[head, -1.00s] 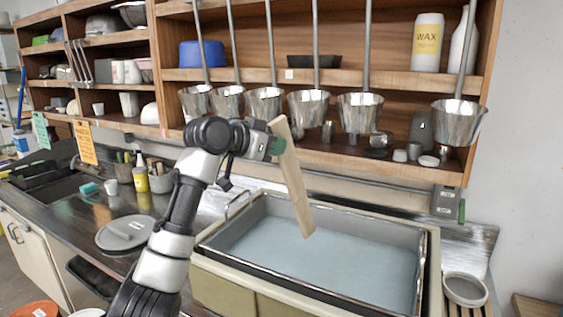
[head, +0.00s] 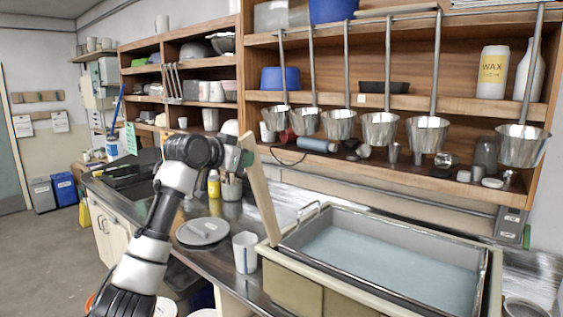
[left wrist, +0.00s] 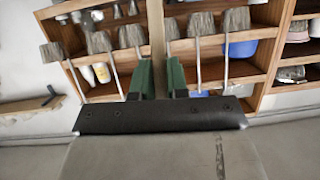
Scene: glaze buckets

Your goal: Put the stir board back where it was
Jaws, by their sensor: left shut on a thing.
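The stir board (head: 261,195) is a long pale wooden plank. My left gripper (head: 246,157) is shut on it near its upper end and holds it up, slightly tilted. Its lower end shows in front of the left rim of the glaze basin (head: 400,228); I cannot tell whether they touch. In the left wrist view the green fingers of the gripper (left wrist: 158,78) close on both sides of the board (left wrist: 157,35). My right gripper is not in view.
A white mug (head: 245,252) and a round grey lid (head: 203,231) are on the counter left of the basin. Glaze dippers with long handles, including one bucket (head: 380,129), hang along the shelf (head: 400,101) behind.

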